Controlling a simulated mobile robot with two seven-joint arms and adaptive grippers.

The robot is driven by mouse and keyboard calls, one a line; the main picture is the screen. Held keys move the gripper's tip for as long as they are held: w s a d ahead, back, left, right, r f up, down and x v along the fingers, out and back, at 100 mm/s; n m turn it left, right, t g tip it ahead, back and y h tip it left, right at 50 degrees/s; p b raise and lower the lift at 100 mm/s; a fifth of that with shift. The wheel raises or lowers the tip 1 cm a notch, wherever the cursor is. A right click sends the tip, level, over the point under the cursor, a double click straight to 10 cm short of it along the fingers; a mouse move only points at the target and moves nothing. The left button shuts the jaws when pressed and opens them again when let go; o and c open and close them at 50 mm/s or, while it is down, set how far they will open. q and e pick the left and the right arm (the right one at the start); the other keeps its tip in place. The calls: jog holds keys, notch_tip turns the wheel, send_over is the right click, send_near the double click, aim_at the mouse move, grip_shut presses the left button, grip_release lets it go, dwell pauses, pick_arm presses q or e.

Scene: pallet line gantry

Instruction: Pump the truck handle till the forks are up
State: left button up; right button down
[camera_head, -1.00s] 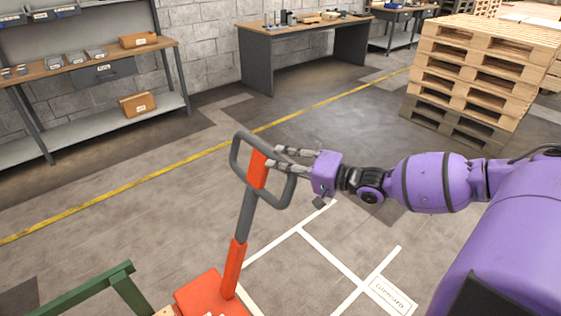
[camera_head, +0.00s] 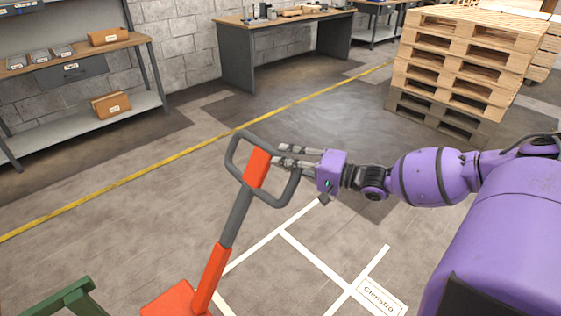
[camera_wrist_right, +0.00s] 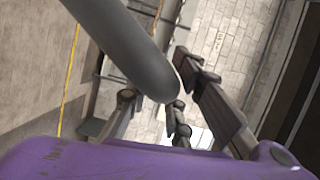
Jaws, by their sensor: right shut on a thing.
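The truck handle (camera_head: 229,221) is a grey and orange bar with a grey loop at its top, tilted to the right in the head view. It rises from the orange truck body (camera_head: 174,300) at the bottom edge. My right gripper (camera_head: 284,155) is shut on the right side of the loop. In the right wrist view, a thick grey bar of the handle (camera_wrist_right: 125,45) runs in front of the fingers (camera_wrist_right: 178,110). The forks are not in view, so their height cannot be told. My left gripper is not in view.
A green frame (camera_head: 62,300) stands at the bottom left. White floor lines (camera_head: 315,260) mark a bay to the right of the truck. A pallet stack (camera_head: 465,60), a workbench (camera_head: 285,25) and a shelf bench (camera_head: 80,125) stand farther back. The floor between is clear.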

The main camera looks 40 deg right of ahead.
jog(key=shift+s+d+f+b, duration=0.15)
jog(key=shift+d+f, duration=0.2)
jog(key=shift+f, duration=0.2)
jog(key=shift+s+d+f+b, duration=0.1)
jog(key=shift+d+f+b, duration=0.05)
jog(key=shift+d+f, duration=0.3)
jog(key=shift+a, duration=0.15)
jog(key=c, duration=1.6)
grip_release()
jog(key=shift+w, duration=0.15)
jog(key=shift+c, duration=0.2)
jog(key=shift+r, duration=0.1)
jog(key=v, duration=1.2)
jog(key=shift+r, duration=0.15)
